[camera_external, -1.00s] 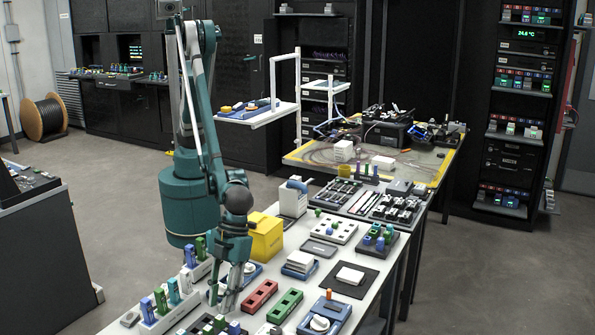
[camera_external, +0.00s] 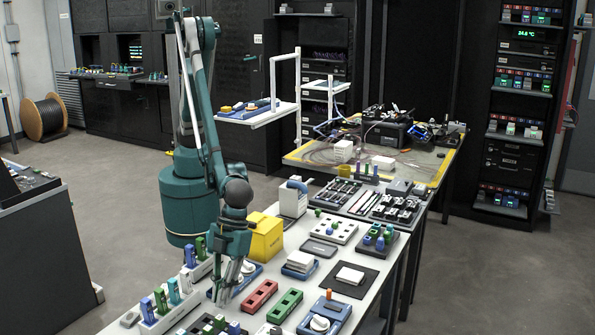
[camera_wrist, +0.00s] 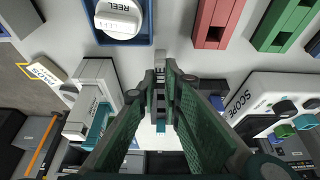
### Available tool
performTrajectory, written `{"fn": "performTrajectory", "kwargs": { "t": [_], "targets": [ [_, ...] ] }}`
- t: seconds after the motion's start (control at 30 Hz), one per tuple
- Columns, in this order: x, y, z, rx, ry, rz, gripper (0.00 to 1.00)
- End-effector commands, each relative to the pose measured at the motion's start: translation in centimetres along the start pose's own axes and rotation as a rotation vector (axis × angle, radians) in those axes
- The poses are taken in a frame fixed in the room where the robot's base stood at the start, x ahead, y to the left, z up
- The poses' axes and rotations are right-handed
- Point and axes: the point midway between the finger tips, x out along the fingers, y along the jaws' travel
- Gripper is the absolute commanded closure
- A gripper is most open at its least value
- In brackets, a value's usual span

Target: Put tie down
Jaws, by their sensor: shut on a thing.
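My gripper (camera_wrist: 165,72) is shut on a narrow grey piece (camera_wrist: 159,88), seen between its green fingertips in the wrist view. This is likely the tie, but its outline is partly hidden by the fingers. In the external view my gripper (camera_external: 221,298) points down close over the white table, left of the red block. The held piece is too small to make out there, and I cannot tell whether it touches the table.
A red block (camera_external: 260,296) and a green block (camera_external: 285,305) lie to the right. A blue tray with a white reel (camera_wrist: 118,20) is close by. A white device marked SCOPE (camera_wrist: 262,95) also shows. A yellow box (camera_external: 266,238) stands behind. Bare table (camera_wrist: 178,30) shows between the tray and red block.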

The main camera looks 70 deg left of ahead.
Motion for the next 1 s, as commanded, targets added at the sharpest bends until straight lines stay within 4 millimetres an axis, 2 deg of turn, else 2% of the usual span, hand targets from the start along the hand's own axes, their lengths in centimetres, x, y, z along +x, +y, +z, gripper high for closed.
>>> {"fn": "performTrajectory", "kwargs": {
  "t": [0.3,0.5,0.7,1.0],
  "targets": [
    [-4.5,0.0,-1.9,0.0,0.0,0.0,0.97],
    [-6.7,0.0,-2.7,0.0,0.0,0.0,0.97],
    [-7.4,0.0,-3.1,0.0,0.0,0.0,0.97],
    [-7.4,0.0,-3.1,0.0,0.0,0.0,0.97]
  ]
}}
